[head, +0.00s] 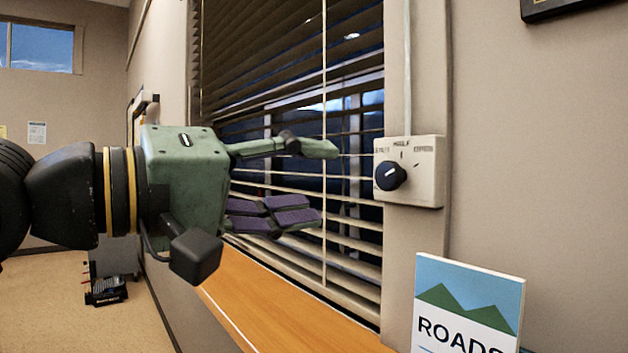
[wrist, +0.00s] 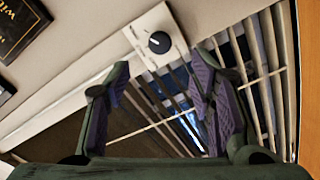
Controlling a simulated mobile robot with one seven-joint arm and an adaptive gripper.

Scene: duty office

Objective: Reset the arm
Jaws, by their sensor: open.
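My gripper (head: 318,182) reaches in from the left in the head view, green with purple finger pads. Its fingers are spread, with nothing between them. They point right, toward a beige switch box (head: 425,165) with a dark rotary knob (head: 390,176) on the wall strip beside the window. The fingertips look apart from the box. In the wrist view my gripper (wrist: 165,85) is also open and empty. The knob (wrist: 159,42) and its box (wrist: 140,27) show beyond and between the fingertips. The small lettering on the box is only partly legible.
Window blinds (head: 290,60) hang behind my gripper. An orange-brown sill (head: 275,310) runs below. A sign reading "ROADS" (head: 468,305) stands at the lower right. A dark object (head: 106,291) lies on the floor at left. Dark frames (wrist: 20,28) show in the wrist view.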

